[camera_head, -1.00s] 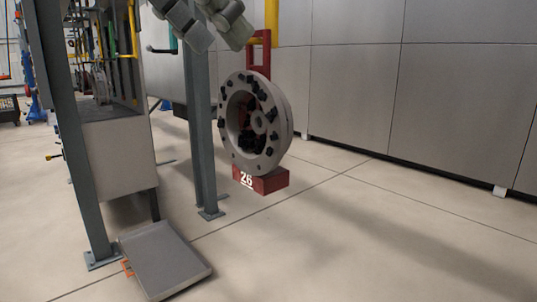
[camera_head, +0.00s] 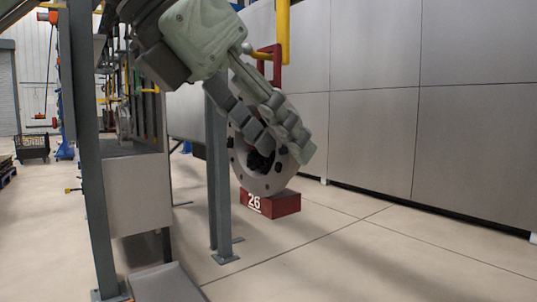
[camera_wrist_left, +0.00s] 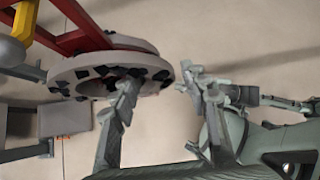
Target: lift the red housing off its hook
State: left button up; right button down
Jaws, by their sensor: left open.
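The housing is a grey ring-shaped part with black pieces on its face (camera_head: 240,165). It sits in a red hanger marked 26 (camera_head: 285,204), which hangs from a yellow hook (camera_head: 283,30). My left gripper (camera_head: 283,147) is open in front of the housing and hides its upper part and right side. In the left wrist view, the housing (camera_wrist_left: 75,80) has its rim near the gap between the fingers (camera_wrist_left: 157,80); I cannot tell whether they touch it. The red hanger bars (camera_wrist_left: 85,25) show at the upper left there. My right gripper is not in view.
A grey post (camera_head: 216,180) stands just left of the housing. A grey cabinet (camera_head: 138,195) and another post (camera_head: 88,170) are farther left, with a grey tray (camera_head: 165,284) on the floor. Grey wall panels (camera_head: 375,130) stand behind. The floor at right is clear.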

pick_arm(q)
jog(key=shift+d+f, duration=0.15)
grip_shut()
jog(key=shift+r, duration=0.2)
